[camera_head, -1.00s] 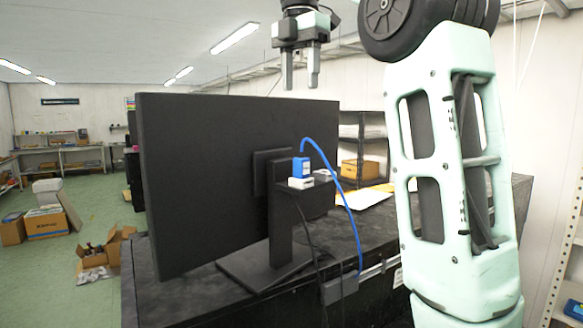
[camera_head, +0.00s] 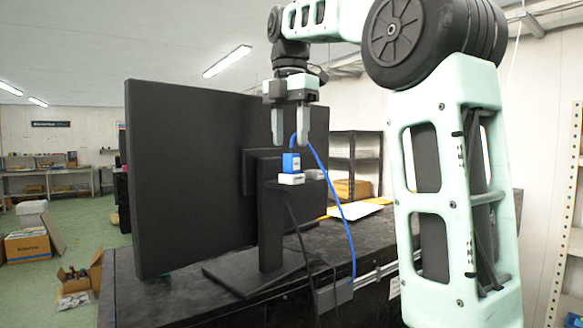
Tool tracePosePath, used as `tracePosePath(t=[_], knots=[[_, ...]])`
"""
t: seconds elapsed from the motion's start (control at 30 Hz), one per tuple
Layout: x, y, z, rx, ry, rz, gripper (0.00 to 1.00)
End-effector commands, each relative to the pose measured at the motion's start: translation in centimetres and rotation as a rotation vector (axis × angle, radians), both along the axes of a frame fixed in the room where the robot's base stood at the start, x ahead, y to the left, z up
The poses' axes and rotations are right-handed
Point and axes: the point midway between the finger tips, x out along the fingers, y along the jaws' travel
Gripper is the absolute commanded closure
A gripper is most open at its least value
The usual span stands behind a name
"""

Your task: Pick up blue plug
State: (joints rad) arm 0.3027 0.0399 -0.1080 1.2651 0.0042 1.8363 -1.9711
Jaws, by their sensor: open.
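The blue plug (camera_head: 291,163) stands upright in a white socket piece (camera_head: 291,179) on a small black bracket behind the monitor. A blue cable (camera_head: 338,203) arches from the plug's top and hangs down to the right. My gripper (camera_head: 290,142) points down just above the plug in this view, with its two grey fingers apart and nothing held between them. The fingers overlap the top of the cable in the picture. I cannot tell whether they touch it.
The large black monitor (camera_head: 185,180) stands to the left on a black desk (camera_head: 183,290). A black cable hangs below the bracket. A grey box (camera_head: 333,295) is at the desk edge. Papers (camera_head: 358,210) lie further back.

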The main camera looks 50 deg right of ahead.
Motion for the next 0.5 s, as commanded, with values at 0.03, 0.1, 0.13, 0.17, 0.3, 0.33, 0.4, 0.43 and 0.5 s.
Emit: tracePosePath(t=[0.03,0.1,0.13,0.17,0.3,0.33,0.4,0.43,0.5], knots=[[0.0,0.0,-0.2,0.001,0.002,0.000,0.51],[-0.1,-0.1,-0.7,0.001,0.002,0.000,0.51],[-0.1,-0.1,-1.0,0.002,0.004,0.000,0.51],[-0.2,-0.1,-1.4,0.001,0.003,0.000,0.51],[-0.3,-0.3,-3.0,0.001,0.003,0.000,0.51],[-0.2,-0.3,-3.5,0.002,0.004,0.000,0.51],[-0.2,-0.3,-4.3,0.001,0.003,0.000,0.51],[-0.2,-0.3,-4.5,0.001,0.002,0.000,0.51],[-0.2,-0.3,-4.9,0.001,0.001,0.000,0.51]])
